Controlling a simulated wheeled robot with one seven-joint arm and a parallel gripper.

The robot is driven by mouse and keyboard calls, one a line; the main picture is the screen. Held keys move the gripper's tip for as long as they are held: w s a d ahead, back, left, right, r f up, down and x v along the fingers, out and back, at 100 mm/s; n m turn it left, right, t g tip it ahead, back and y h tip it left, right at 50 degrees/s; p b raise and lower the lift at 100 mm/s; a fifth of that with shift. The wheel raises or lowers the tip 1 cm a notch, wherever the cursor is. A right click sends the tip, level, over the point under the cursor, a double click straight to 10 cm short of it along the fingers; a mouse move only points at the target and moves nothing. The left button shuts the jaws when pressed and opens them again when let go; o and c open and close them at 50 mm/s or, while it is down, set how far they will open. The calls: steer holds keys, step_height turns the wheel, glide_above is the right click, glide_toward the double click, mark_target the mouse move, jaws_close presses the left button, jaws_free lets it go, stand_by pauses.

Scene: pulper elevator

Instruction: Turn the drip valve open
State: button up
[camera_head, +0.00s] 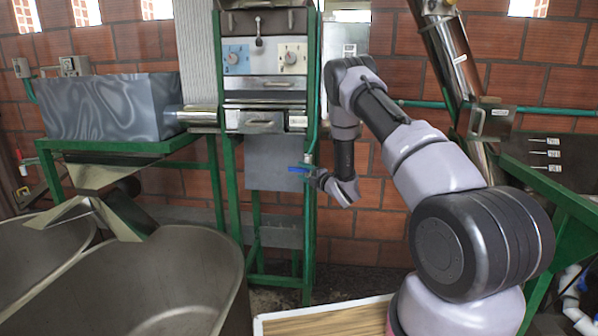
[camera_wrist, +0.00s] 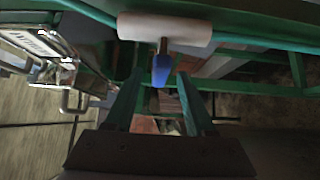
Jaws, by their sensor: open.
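The drip valve has a small blue handle (camera_head: 298,169) and sits at the right leg of the green machine frame. In the wrist view the blue handle (camera_wrist: 161,70) hangs from a brass-coloured stem below a white pipe piece (camera_wrist: 165,27). My gripper (camera_head: 319,179) is just right of the valve in the head view. In the wrist view its two fingers (camera_wrist: 160,85) are spread, with the blue handle lined up between their tips. I cannot tell whether either finger touches the handle. The head view shows the fingers only small.
The green frame (camera_head: 309,230) stands close beside my gripper and carries the machine with two dials (camera_head: 264,56). Large metal tanks (camera_head: 165,265) fill the lower left. A slanted metal tube (camera_head: 450,60) is at right. A brick wall is behind.

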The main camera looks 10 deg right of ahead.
steer(key=shift+x, duration=1.35)
jaws_close()
stand_by(0.4)
